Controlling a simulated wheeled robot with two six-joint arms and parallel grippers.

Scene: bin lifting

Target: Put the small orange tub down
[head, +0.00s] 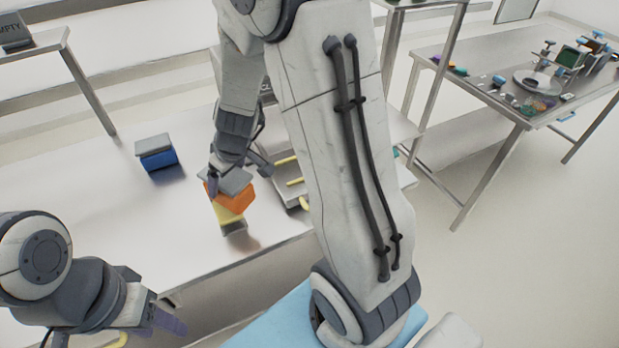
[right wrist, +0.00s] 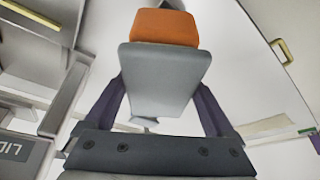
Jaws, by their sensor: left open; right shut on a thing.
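The small orange tub (head: 236,195) has a grey lid and is tilted in the head view. My right gripper (head: 222,178) is shut on it, above the table. In the right wrist view the grey lid (right wrist: 165,75) lies between my two purple fingers (right wrist: 160,108), with the orange tub (right wrist: 165,27) beyond it. A yellow tub (head: 228,215) shows just below the orange one; I cannot tell whether they touch. My left gripper (head: 162,320) is open and empty at the lower left, in front of the table.
A blue tub (head: 158,158) with a grey lid stands on the pale table (head: 80,205), left of the orange tub. A grey tray with yellow handles (head: 290,182) is to the right, partly hidden by my arm. The table's left part is clear. Another table (head: 480,60) stands back right.

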